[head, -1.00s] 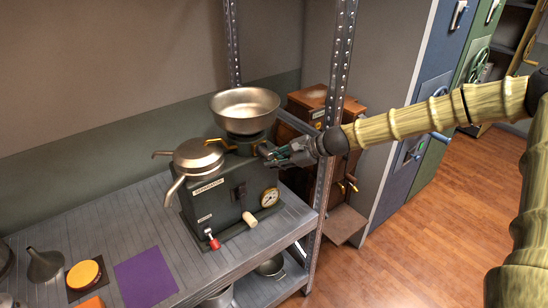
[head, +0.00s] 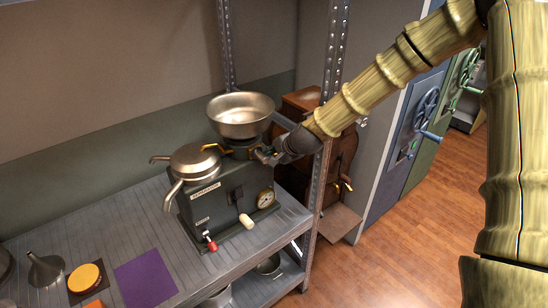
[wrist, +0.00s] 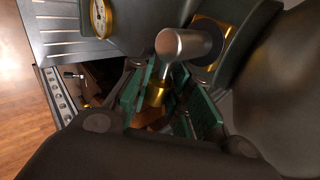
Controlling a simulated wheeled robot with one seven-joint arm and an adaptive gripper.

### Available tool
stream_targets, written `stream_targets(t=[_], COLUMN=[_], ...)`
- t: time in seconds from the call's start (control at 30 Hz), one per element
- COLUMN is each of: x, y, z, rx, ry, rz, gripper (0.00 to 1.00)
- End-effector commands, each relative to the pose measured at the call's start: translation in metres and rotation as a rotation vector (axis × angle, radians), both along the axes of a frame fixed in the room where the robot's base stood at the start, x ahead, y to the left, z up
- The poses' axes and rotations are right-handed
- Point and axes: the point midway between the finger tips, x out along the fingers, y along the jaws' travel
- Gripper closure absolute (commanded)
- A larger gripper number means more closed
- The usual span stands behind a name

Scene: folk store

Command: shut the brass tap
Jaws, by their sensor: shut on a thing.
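The dark green separator machine (head: 215,205) stands on the metal shelf, with a wide metal bowl (head: 240,114) on top. My gripper (head: 266,156) is at the machine's upper right side, just below the bowl. In the wrist view my gripper (wrist: 166,98) has its green finger pads closed around the brass tap (wrist: 157,93). A grey metal cylinder (wrist: 185,44) lies just beyond the pads, and whether it belongs to the tap is unclear. In the head view the gripper hides most of the tap.
A lidded metal pot (head: 195,163) with spouts sits at the machine's left. A shelf post (head: 329,130) stands close to my arm on the right. A purple mat (head: 147,277) and a funnel (head: 45,268) lie at front left.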

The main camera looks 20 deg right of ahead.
Motion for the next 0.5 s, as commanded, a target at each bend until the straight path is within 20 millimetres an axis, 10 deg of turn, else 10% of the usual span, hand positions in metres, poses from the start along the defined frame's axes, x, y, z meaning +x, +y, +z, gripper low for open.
stream_targets(t=[0.5], x=[-0.0008], y=[-0.0001], z=[0.0033], rx=[-0.116], ry=[-0.040], rz=[0.000], gripper=[1.00])
